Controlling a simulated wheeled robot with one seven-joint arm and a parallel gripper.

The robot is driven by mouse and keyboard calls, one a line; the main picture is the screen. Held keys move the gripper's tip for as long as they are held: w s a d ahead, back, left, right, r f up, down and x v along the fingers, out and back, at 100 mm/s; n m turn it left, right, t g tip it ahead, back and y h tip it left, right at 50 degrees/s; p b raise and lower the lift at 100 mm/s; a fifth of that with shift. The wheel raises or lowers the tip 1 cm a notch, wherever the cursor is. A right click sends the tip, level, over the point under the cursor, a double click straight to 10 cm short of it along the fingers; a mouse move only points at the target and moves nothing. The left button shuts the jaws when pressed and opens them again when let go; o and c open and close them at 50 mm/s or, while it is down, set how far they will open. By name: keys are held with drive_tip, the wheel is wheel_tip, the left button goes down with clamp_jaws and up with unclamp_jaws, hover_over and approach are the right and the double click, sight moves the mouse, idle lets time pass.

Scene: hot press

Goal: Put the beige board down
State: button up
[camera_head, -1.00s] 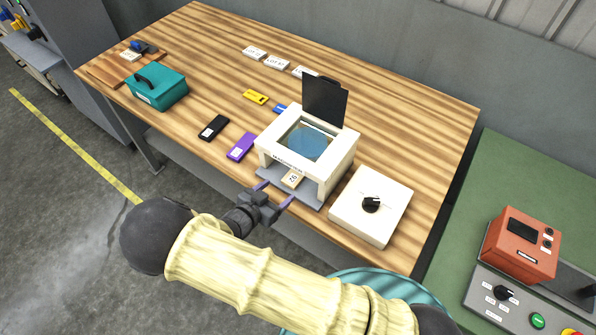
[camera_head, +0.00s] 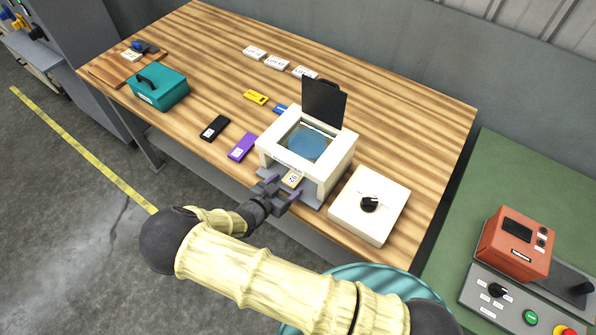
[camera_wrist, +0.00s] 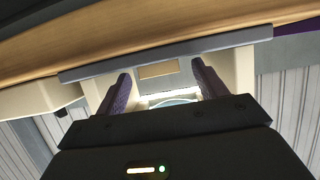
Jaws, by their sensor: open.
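The beige board (camera_head: 292,179) lies on the grey base plate (camera_head: 308,199) at the front opening of the white press, its outer part sticking out toward my gripper. In the wrist view the board (camera_wrist: 158,70) shows between my fingers, with the grey plate edge (camera_wrist: 100,70) beside it. My gripper (camera_head: 283,190) is open at the front of the press. Its purple-padded fingers stand apart on either side of the board in the wrist view (camera_wrist: 160,84). I see no contact between fingers and board. The inner end of the board is hidden under the press.
The white press (camera_head: 325,160) has a raised dark lid (camera_head: 323,103). A white box with a black knob (camera_head: 369,206) stands to its right. Purple (camera_head: 242,147) and black (camera_head: 214,128) boards lie to its left, and a teal box (camera_head: 159,87) stands farther left.

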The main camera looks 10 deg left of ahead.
drive_tip(key=shift+c, duration=0.4)
drive_tip(key=c, duration=1.2)
drive_tip(key=shift+o, duration=0.2)
drive_tip(key=shift+r+b, duration=0.15)
drive_tip(key=shift+b, duration=0.15)
drive_tip(key=shift+s+a+r, duration=0.1)
drive_tip(key=shift+s+r, duration=0.05)
wheel_tip(320, 180, up, 7)
drive_tip(key=b, duration=0.3)
drive_tip(key=s+a+b, duration=0.2)
drive_tip(key=s+a, duration=0.1)
drive_tip(key=s, duration=0.6)
drive_tip(key=s+a+b, duration=0.1)
drive_tip(key=s+a, duration=0.3)
drive_tip(key=s, duration=0.5)
drive_tip(key=shift+a+f+b, duration=0.2)
drive_tip(key=shift+f+b, duration=0.05)
drive_tip(key=shift+b, duration=0.15)
drive_tip(key=shift+s, duration=0.1)
